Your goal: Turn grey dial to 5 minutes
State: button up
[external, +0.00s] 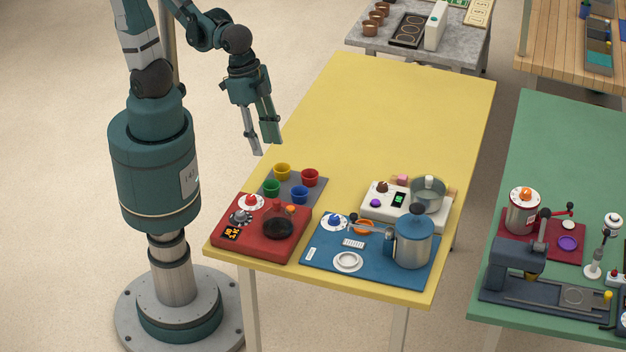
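A grey dial (240,217) sits on the left part of a red unit (278,250) at the front left of the yellow table. A small dark display (231,235) with orange figures is just in front of the dial, too small to read. A white disc with a red knob (251,202) is just behind the dial. My gripper (266,147) hangs above and behind the red unit, pointing down. Its two fingers are apart, with nothing between them. It does not touch the dial.
A grey tray with coloured cups (291,185) stands behind the red unit. A black pan (278,228) is on the unit's right side. A blue mat (322,268) with a metal pot (413,240) is to the right. The yellow table's back half (390,110) is clear.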

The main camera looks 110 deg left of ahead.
aim_at(240, 213)
jog(key=shift+s+d+f+m+g+y, duration=0.15)
jog(key=shift+s+d+f+m+g, duration=0.3)
jog(key=shift+d+f, duration=1.2)
jog(key=shift+s+d+f+m+g+y, duration=0.2)
jog(key=shift+s+d+f+g, duration=0.45)
jog(key=shift+d+f, duration=1)
jog(key=shift+s+d+f+m+g+y, duration=0.15)
jog(key=shift+s+d+f+m+g, duration=0.4)
jog(key=shift+d+f, duration=1.1)
jog(key=shift+s+d+r, duration=0.1)
jog(key=shift+d+r, duration=0.1)
jog(key=shift+f+n, duration=0.15)
jog(key=shift+n, duration=0.15)
jog(key=shift+f+b, duration=0.7)
jog(key=shift+f, duration=3)
jog(key=c, duration=0.9)
